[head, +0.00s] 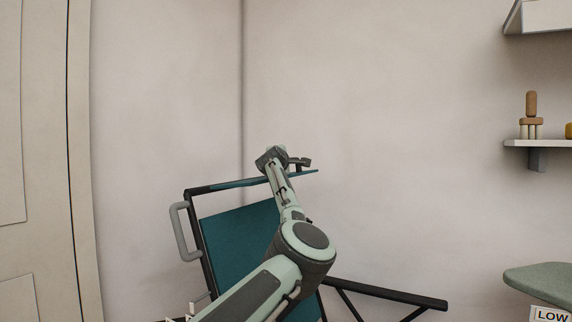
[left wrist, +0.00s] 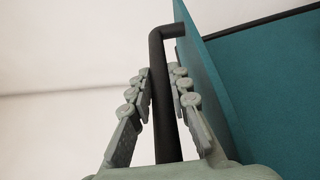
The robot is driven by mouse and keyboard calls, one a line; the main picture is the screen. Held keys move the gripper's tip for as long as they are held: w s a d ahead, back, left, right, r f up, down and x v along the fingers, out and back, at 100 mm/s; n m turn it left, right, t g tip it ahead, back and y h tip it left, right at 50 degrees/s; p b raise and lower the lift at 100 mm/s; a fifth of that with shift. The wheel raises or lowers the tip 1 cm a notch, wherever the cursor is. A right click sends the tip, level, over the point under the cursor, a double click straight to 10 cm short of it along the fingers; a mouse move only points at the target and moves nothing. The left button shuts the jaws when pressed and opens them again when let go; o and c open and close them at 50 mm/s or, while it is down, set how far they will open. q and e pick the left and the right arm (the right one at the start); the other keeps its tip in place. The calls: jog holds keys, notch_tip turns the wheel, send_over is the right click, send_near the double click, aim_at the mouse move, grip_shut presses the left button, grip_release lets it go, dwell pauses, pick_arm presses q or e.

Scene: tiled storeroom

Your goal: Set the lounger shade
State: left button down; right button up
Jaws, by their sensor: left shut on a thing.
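The lounger (head: 230,240) has a teal backrest in a black frame and stands in the corner. Its shade (head: 238,183) is a thin teal panel seen nearly edge-on at the top of the backrest, tilted up slightly to the right. My left gripper (head: 297,162) is at the right part of the shade. In the left wrist view, my left gripper (left wrist: 162,82) is shut on a black bent bar (left wrist: 157,55) that joins the teal shade panel (left wrist: 207,75). My arm hides part of the backrest and shade. My right gripper is out of view.
A grey looped armrest (head: 181,235) is on the lounger's left and a black arm (head: 390,292) on its right. A pale door (head: 35,150) is at the left. A wall shelf (head: 545,143) with wooden items and a green-topped surface (head: 545,280) are at the right.

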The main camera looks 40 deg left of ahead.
pick_arm(q)
jog(key=shift+r, duration=0.25)
jog(key=c, duration=1.4)
grip_release()
jog(key=shift+s, duration=0.1)
jog(key=shift+d, duration=0.1)
jog(key=v, duration=1.2)
